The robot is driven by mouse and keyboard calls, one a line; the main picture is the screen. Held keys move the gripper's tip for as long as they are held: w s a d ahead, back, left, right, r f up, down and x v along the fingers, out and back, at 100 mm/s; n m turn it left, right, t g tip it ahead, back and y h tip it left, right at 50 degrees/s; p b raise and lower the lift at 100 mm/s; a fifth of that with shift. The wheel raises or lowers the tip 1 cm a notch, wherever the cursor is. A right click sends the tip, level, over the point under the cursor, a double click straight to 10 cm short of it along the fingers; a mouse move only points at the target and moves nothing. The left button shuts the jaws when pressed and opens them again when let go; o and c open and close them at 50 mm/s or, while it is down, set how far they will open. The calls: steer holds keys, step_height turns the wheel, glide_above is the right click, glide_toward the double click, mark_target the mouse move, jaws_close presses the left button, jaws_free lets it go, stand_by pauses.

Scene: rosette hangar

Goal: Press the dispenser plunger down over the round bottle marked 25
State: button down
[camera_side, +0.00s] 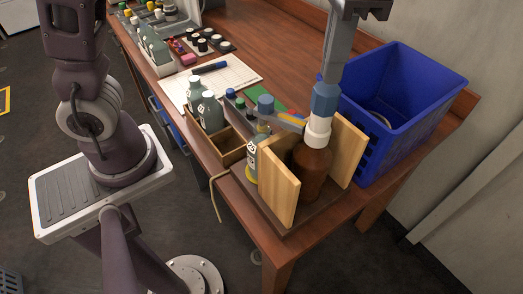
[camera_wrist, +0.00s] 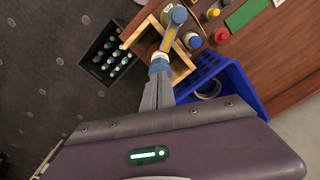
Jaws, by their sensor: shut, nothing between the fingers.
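The dispenser is a brown bottle (camera_side: 312,168) with a white collar (camera_side: 318,131) and a blue plunger (camera_side: 325,101), upright between two wooden boards. The plunger also shows in the wrist view (camera_wrist: 160,58). A grey and yellow spout (camera_side: 288,119) reaches left from the collar. A small round bottle with a white label (camera_side: 252,160) stands by the left board, near the spout's end; its number is too small to read. My gripper (camera_side: 328,82) is shut and empty, pointing down at the plunger's top. Its tips seem to meet the plunger, but I cannot tell contact for certain.
A blue bin (camera_side: 400,120) stands close right of the dispenser. A wooden tray with grey bottles (camera_side: 210,112) and a blue-capped container (camera_side: 265,105) are to the left. A paper sheet (camera_side: 235,78) lies behind. A black crate of bottles (camera_wrist: 107,55) shows in the wrist view.

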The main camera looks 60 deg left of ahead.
steer(key=shift+f, duration=1.5)
steer(key=shift+r, duration=3.55)
